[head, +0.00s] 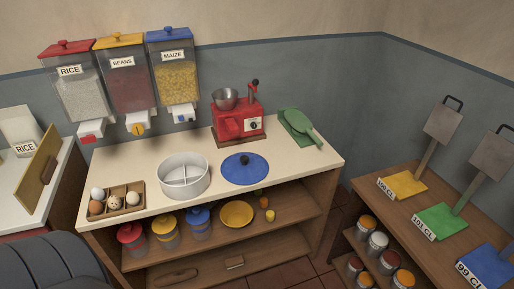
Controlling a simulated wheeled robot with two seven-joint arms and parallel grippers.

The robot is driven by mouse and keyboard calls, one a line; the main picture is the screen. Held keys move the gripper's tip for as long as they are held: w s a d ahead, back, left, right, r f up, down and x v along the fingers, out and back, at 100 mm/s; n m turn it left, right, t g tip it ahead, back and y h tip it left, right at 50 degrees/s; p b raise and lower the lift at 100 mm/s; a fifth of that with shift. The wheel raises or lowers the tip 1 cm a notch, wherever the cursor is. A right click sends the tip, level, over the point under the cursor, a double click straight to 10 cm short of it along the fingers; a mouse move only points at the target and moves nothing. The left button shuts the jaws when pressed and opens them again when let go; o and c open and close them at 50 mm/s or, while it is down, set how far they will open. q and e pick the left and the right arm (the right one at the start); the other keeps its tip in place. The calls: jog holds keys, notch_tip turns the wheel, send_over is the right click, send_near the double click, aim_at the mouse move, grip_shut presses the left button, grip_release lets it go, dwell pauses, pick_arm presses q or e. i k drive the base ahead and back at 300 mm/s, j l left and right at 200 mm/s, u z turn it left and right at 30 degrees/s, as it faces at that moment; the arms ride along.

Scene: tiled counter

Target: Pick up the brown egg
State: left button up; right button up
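The brown egg (96,207) sits in the front left of a small wooden egg tray (138,187) at the left end of the counter. A white egg (97,193) lies just behind it, and a pale speckled egg (115,203) is to its right. Another pale egg (133,198) sits further right in the tray. The brown egg's lower part is hidden by the tray wall. Neither of my grippers shows in the head view.
A round white divided pan (183,188) stands right of the tray, with a blue lid (245,169) beyond it. A red machine (238,122) and dispensers labelled RICE, BEANS and MAIZE (175,85) are behind. A tilted wooden board (38,172) stands left of the counter.

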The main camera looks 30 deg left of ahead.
aim_at(95, 207)
jog(key=u, duration=2.3)
